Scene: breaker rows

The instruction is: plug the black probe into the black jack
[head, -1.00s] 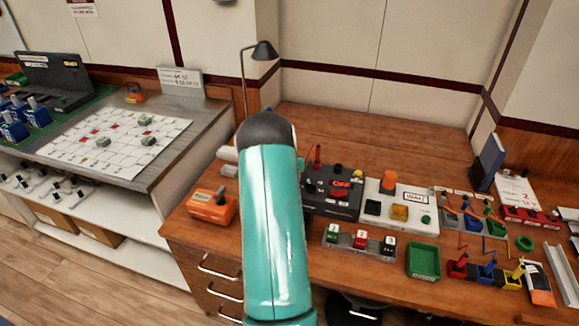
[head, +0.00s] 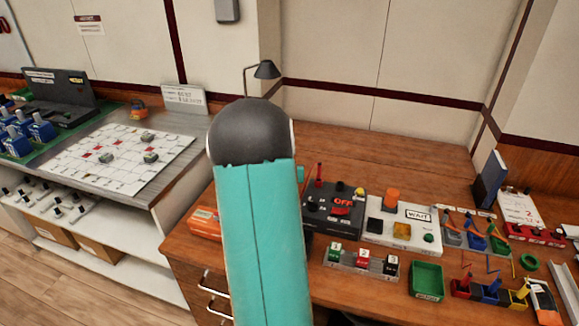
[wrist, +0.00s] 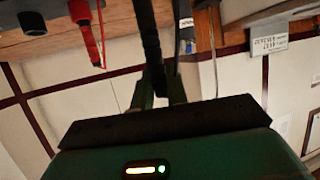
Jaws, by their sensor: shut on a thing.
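My gripper (wrist: 160,88) is shut on the black probe (wrist: 150,42), a dark rod running up out of the wrist view. The probe's far end is cut off at the top edge. At top left of the wrist view is a round black part (wrist: 33,22), perhaps the black jack, apart from the probe. A red probe (wrist: 86,32) stands beside it. In the head view the red probe (head: 319,172) rises from the black panel marked OFF (head: 343,202). My teal arm hides my gripper and the black probe there.
A white WAIT panel (head: 417,214) stands right of the black panel. In front are a block of numbered switches (head: 340,262) and a green tray (head: 426,280). An orange box (head: 205,222) is partly behind my arm. The desk behind the panels (head: 400,150) is mostly clear.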

